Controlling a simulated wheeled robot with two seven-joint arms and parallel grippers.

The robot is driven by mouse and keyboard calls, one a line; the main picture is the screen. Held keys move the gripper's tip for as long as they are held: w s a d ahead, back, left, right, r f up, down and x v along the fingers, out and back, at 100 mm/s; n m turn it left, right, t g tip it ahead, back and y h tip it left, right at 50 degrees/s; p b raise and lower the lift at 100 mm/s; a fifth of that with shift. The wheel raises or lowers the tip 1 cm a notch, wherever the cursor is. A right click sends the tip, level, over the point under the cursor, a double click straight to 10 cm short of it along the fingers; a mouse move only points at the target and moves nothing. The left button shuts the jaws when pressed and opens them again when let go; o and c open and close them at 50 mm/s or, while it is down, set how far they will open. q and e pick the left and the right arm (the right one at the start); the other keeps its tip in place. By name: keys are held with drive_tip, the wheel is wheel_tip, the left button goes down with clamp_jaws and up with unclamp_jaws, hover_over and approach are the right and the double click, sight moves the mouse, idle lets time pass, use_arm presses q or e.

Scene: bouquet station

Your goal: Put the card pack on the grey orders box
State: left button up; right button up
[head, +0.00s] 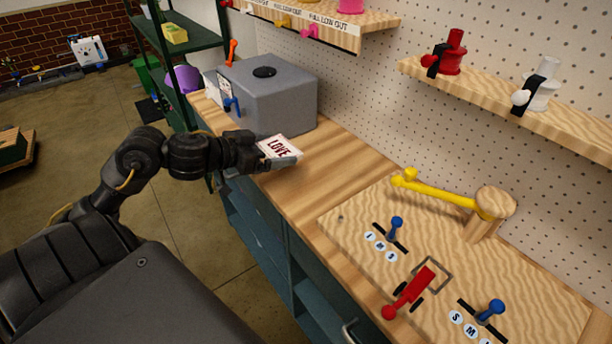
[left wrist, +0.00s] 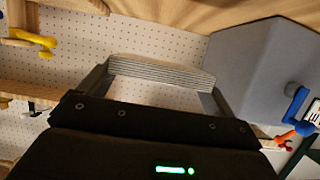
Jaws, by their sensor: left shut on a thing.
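The card pack (head: 282,149) is white with dark red "LOVE" lettering. My left gripper (head: 266,153) is shut on it in front of the grey orders box, over the wooden counter. In the left wrist view the pack (left wrist: 160,72) shows its layered edge between the two fingers of the left gripper (left wrist: 158,80). The grey orders box (head: 285,92) stands on the counter behind the pack, with a dark round spot on its top and a blue lever on its front. It also shows in the left wrist view (left wrist: 262,70), to the right of the pack. My right gripper is not in view.
The wooden counter (head: 335,170) is clear right of the box. A patterned board (head: 400,235) with blue levers, a red lever and a yellow arm lies nearer. A shelf (head: 520,110) with red and white spools and another shelf (head: 345,22) hang on the pegboard.

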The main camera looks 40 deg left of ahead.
use_arm(q)
drive_tip(key=b, duration=0.2)
hover_over(304, 183)
drive_tip(key=f, duration=0.6)
drive_tip(key=shift+s+a, duration=0.25)
drive_tip(key=shift+a, duration=0.05)
drive_tip(key=shift+w+d+f, duration=0.1)
drive_tip(key=shift+f, duration=0.1)
drive_tip(key=shift+d+f, duration=0.1)
drive_tip(key=shift+f, duration=0.05)
drive_tip(key=shift+w+d+f+b, duration=0.1)
drive_tip(key=shift+f+b, duration=0.1)
drive_tip(key=shift+f, duration=0.45)
drive_tip(key=shift+w+d+f+b, duration=0.1)
drive_tip(key=shift+f+b, duration=0.05)
drive_tip(key=shift+f, duration=0.45)
drive_tip(key=shift+a+f, duration=0.1)
drive_tip(key=shift+f, duration=0.35)
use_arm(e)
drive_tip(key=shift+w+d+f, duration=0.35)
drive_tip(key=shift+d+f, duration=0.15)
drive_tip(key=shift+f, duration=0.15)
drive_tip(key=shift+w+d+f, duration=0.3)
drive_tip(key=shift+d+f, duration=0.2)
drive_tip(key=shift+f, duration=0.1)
